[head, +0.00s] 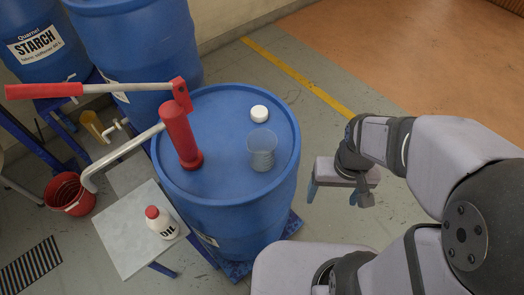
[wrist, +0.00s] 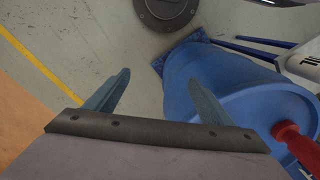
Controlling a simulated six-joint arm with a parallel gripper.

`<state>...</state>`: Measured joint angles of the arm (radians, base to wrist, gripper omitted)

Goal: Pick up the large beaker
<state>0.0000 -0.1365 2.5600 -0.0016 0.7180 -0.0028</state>
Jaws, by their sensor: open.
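The large beaker (head: 262,152) is a clear, greyish open-topped vessel. It stands upright on the lid of a blue drum (head: 225,215), towards the lid's right side. My gripper (head: 337,199) is open and empty, to the right of the drum and apart from the beaker. In the wrist view my gripper (wrist: 160,80) has its two blue-grey fingers spread, with floor between them. The drum (wrist: 205,75) is to their right there. I cannot make out the beaker in the wrist view.
A white round cap (head: 259,114) lies behind the beaker on the lid. A red hand pump (head: 181,140) with a long handle stands on its left. A white bottle (head: 160,222) is on a small table (head: 130,240). Floor right of the drum is open.

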